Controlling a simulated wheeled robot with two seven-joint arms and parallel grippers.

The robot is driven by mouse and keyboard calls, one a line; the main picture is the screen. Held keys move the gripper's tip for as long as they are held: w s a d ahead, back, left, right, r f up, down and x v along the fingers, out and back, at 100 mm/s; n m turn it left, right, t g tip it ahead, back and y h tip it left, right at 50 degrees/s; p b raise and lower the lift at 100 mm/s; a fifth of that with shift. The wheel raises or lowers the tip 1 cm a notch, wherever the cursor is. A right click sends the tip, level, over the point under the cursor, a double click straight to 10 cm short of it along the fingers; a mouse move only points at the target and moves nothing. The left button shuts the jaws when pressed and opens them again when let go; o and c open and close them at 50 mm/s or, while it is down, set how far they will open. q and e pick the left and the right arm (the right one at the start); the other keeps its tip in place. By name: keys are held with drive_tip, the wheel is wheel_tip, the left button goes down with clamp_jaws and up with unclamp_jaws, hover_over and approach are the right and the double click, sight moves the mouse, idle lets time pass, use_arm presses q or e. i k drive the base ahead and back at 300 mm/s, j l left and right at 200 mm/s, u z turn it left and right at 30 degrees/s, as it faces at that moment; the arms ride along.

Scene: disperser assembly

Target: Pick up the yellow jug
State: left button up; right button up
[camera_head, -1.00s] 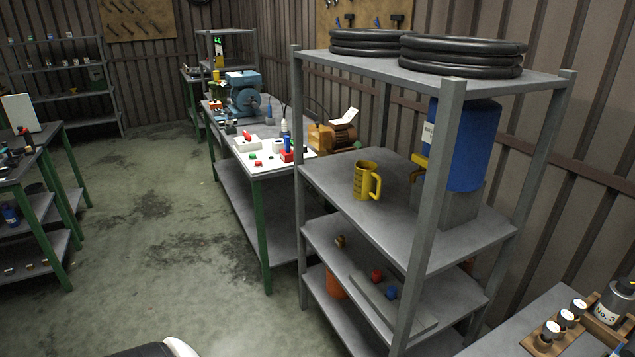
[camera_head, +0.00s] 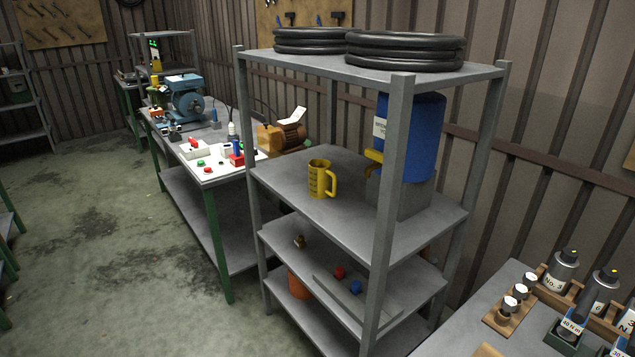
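The yellow jug (camera_head: 319,180) stands upright on the middle shelf (camera_head: 290,173) of a grey metal rack. Its handle points to the right, and dark markings show on its side. A blue dispenser tank (camera_head: 412,140) with a yellow tap (camera_head: 374,156) stands on the same shelf, right of the jug and partly behind a front rack post. The jug is apart from the tank. Neither of my grippers is in view.
The rack's front post (camera_head: 388,220) rises right of the jug. Black hoses or tires (camera_head: 405,50) lie on the top shelf (camera_head: 370,74). A workbench with a blue machine (camera_head: 187,98) stands left; another table with labelled bottles (camera_head: 560,268) is at lower right. Open floor lies left.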

sight(319, 173)
drive_tip(key=i+j+z, duration=0.1)
drive_tip(key=z, duration=0.4)
drive_tip(key=i+j+z, duration=0.15)
drive_tip(key=j, duration=0.25)
drive_tip(key=i+j+z, duration=0.2)
drive_tip(key=j, duration=0.25)
drive_tip(key=j+z, duration=0.15)
drive_tip(key=j, duration=0.3)
drive_tip(key=i+j+z, duration=0.15)
drive_tip(key=j, duration=0.35)
